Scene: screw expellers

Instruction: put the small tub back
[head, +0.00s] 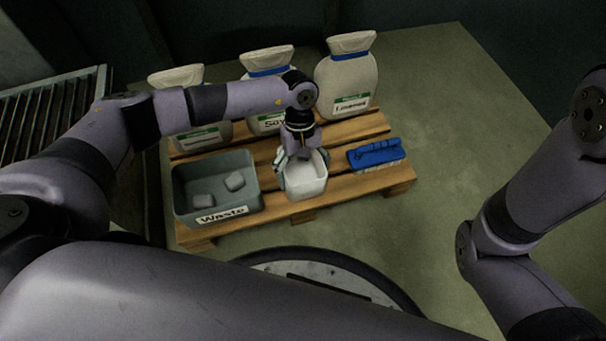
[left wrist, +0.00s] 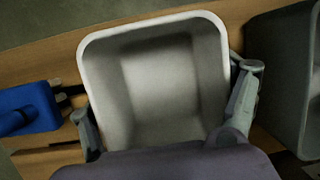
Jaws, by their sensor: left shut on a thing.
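The small tub (head: 306,184) is white and looks empty. It is upright at the front middle of the wooden pallet in the head view. My left gripper (head: 298,170) comes down from above and is shut on the tub, one finger on each side of its walls. In the left wrist view the tub (left wrist: 155,85) fills the middle, with the fingers of my left gripper (left wrist: 165,115) against its left and right walls. I cannot tell whether its base touches the pallet. My right gripper is outside the views; only my right arm shows.
A grey bin labelled Waste (head: 217,214), holding pale lumps, stands left of the tub. A blue brush (head: 375,153) lies to the right. Several labelled sacks (head: 347,75) stand along the back of the pallet (head: 385,181). A slatted metal grate (head: 50,110) is at far left.

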